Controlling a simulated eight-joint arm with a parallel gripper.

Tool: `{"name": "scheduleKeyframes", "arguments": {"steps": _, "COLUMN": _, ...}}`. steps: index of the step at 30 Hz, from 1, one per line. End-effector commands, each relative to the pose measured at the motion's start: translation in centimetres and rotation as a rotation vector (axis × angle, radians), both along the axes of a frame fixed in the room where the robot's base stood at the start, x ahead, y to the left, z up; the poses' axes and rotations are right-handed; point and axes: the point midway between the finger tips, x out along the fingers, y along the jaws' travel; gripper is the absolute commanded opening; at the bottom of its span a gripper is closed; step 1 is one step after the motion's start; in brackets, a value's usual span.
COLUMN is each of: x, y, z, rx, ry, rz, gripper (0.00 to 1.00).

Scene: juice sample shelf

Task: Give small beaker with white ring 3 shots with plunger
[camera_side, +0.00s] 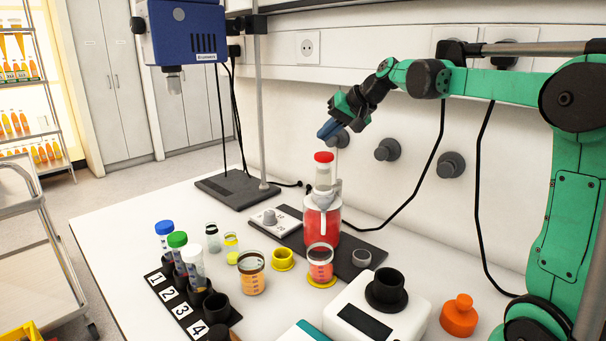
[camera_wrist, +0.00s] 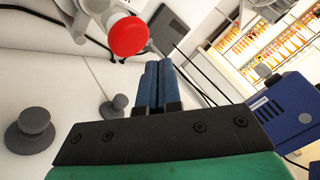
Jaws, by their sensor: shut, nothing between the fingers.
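A dispenser bottle (camera_side: 322,222) with red liquid stands on a dark mat, its plunger topped by a round red cap (camera_side: 323,157). The red cap also shows at the upper left of the wrist view (camera_wrist: 128,36). A small beaker (camera_side: 320,268) holding red liquid sits on a yellow disc in front of the bottle; its rim looks pale, but the ring colour is hard to tell. My gripper (camera_side: 328,131) is above the red cap, apart from it. Its blue fingers (camera_wrist: 158,75) are together and empty.
A beaker of orange liquid (camera_side: 251,276) stands left of the mat, beside a yellow ring-shaped piece (camera_side: 283,259). A numbered tube rack (camera_side: 180,310) is at the front left. A white device (camera_side: 377,310) and an orange object (camera_side: 459,315) are at the front right. A blue stirrer (camera_side: 186,33) hangs back left.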

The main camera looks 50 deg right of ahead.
Motion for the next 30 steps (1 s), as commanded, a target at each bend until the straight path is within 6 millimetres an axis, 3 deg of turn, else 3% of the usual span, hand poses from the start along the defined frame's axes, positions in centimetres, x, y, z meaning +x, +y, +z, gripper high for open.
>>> {"name": "scheduleKeyframes", "arguments": {"steps": 12, "x": 0.0, "y": 0.0, "z": 3.7, "rx": 0.0, "ry": 0.0, "rz": 0.0, "gripper": 0.0}}
{"name": "scheduleKeyframes", "arguments": {"steps": 30, "x": 0.0, "y": 0.0, "z": 3.9, "rx": 0.0, "ry": 0.0, "rz": 0.0, "gripper": 0.0}}
